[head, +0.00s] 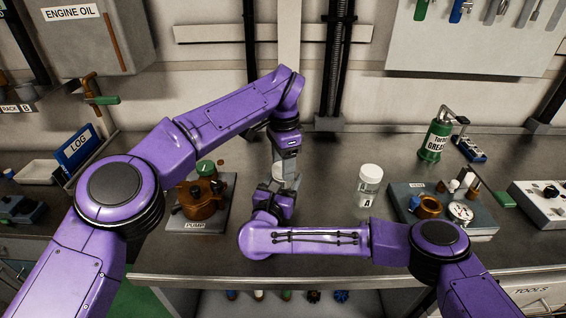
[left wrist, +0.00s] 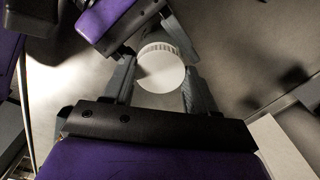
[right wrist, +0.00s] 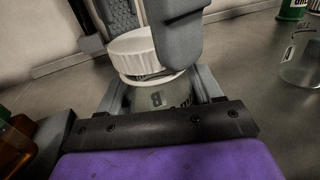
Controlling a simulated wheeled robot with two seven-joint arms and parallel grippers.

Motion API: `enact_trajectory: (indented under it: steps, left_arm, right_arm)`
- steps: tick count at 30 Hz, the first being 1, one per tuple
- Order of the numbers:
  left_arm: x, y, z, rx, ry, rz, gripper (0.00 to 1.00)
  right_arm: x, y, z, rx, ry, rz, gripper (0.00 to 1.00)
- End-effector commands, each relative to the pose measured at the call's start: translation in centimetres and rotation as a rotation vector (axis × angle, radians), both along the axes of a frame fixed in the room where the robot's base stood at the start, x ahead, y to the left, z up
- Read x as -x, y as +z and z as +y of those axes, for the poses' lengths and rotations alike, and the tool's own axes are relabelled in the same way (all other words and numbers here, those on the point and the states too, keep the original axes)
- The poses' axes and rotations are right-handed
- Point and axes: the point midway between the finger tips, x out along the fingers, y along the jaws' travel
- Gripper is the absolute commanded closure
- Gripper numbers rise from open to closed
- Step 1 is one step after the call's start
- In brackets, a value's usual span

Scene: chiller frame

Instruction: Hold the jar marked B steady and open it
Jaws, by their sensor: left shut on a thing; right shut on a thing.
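The jar marked B (right wrist: 158,98) is clear with a dark letter, and its white ribbed lid (right wrist: 133,53) is at its top. My right gripper (right wrist: 160,88) is shut on the jar's body from the side. My left gripper (head: 286,180) comes from above, shut on the lid, which shows round between its fingers in the left wrist view (left wrist: 162,72). In the right wrist view the lid looks tilted and a little off to the left of the jar's rim; whether it still touches is unclear. In the head view my grippers mostly hide the jar.
Jar A (head: 369,186), with a white lid, stands to the right. A brown pump (head: 202,199) on a plate stands close on the left. A tray of parts (head: 470,232) and a green grease can (head: 434,142) are farther right. The bench's back middle is clear.

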Motion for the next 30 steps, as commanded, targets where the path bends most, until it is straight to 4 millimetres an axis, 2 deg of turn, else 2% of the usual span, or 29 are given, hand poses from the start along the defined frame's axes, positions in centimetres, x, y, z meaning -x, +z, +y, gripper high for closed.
enact_trajectory:
  steps: [21, 30]
  left_arm:
    - [0.0, 2.1, 0.0, -0.001, 0.000, -0.001, 0.79]
    - [0.0, 2.3, 0.0, 0.000, -0.001, 0.000, 0.79]
  right_arm:
    - [0.0, 0.0, -0.1, 0.000, -0.001, 0.001, 1.00]
    - [0.0, 0.0, 0.0, 0.000, -0.001, 0.000, 1.00]
